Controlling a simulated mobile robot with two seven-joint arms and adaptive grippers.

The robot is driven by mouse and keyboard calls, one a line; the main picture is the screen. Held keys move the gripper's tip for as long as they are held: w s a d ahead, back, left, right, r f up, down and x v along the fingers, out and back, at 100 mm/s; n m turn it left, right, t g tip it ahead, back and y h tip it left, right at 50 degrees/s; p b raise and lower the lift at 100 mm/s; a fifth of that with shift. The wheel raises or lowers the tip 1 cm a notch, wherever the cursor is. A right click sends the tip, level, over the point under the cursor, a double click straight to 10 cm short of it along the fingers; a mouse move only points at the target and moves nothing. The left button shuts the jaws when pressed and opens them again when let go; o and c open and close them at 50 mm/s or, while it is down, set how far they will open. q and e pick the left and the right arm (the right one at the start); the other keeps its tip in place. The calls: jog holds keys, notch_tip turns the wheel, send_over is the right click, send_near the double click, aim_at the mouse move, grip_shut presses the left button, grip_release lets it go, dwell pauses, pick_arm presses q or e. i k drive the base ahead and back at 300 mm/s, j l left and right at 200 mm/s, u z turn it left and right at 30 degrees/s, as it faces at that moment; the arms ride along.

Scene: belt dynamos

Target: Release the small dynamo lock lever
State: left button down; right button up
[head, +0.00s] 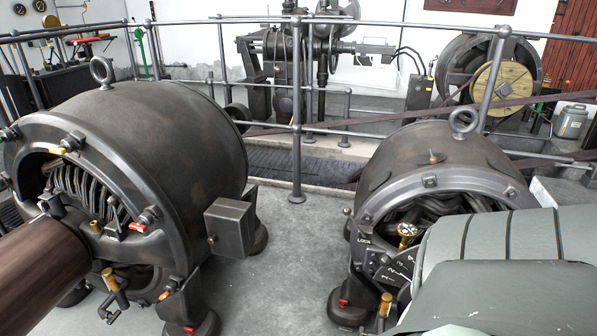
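The dynamo's lower right front is hidden. Neither of my grippers is in view.
A larger dynamo (190,125) stands at the left, with a grey box (229,228) on its side and a brown cylinder (40,275) before it. Bare concrete floor (285,265) lies between the dynamos. A metal railing (297,110) and other machines stand behind.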

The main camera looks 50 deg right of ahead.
aim_at(346, 211)
jog(key=i, duration=1.35)
jog(key=z, duration=3.95)
